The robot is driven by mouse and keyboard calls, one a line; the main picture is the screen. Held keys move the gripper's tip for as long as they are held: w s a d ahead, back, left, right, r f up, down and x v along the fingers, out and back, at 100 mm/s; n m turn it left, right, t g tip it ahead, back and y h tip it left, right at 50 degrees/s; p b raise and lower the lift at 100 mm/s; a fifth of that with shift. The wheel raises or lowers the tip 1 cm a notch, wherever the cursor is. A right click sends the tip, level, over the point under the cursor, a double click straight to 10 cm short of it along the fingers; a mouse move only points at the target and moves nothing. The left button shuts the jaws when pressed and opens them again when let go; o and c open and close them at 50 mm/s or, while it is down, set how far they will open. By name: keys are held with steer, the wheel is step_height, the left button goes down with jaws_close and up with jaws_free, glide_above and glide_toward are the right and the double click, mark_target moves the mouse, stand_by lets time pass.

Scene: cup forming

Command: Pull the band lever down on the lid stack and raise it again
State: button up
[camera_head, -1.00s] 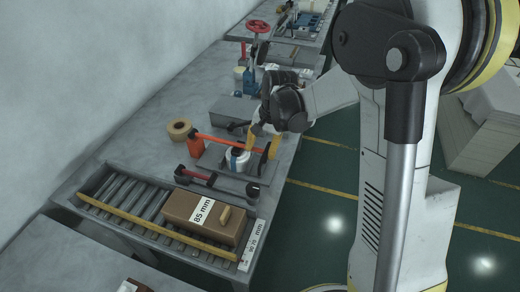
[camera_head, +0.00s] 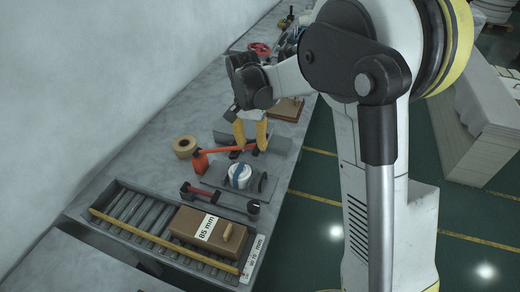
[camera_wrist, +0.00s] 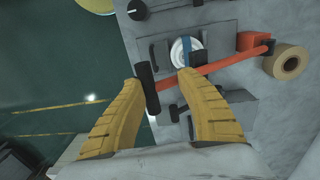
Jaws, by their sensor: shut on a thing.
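The band lever is a red-orange bar (camera_head: 222,150) pivoting at an orange block (camera_head: 199,162). It also shows in the wrist view (camera_wrist: 218,66), ending in a black handle (camera_wrist: 147,90). My gripper (camera_head: 251,147) has two yellow fingers and is shut on the lever's handle end. In the wrist view, the handle lies between the fingertips (camera_wrist: 158,80), against the left finger. The white round lid stack (camera_head: 238,182) has a blue band over it and sits on a grey plate. The bar runs past it on the far side, clear of its top in the head view.
A tape roll (camera_head: 185,147) lies left of the lever. A second bar with black ends (camera_head: 221,197) lies nearer. A roller tray (camera_head: 127,203) holds a brown block marked 85 mm (camera_head: 190,223). The bench's right edge drops to the green floor.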

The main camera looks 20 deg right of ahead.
steer(key=o, duration=0.4)
steer(key=w+a+r+p, duration=0.4)
steer(key=a+r, duration=0.2)
steer(key=r, duration=0.1)
steer(key=shift+a+r, duration=0.2)
steer(key=shift+r, duration=0.1)
steer(key=o, duration=0.6)
steer(key=w+a, duration=0.1)
steer(key=w+a+r+p, duration=0.1)
steer(key=a, duration=0.1)
steer(key=w+a+r+p, duration=0.1)
steer(key=shift+w+a+r, duration=0.2)
steer(key=shift+c, duration=0.2)
steer(key=shift+o, duration=0.5)
steer(key=shift+a, duration=0.1)
steer(key=shift+c, duration=0.3)
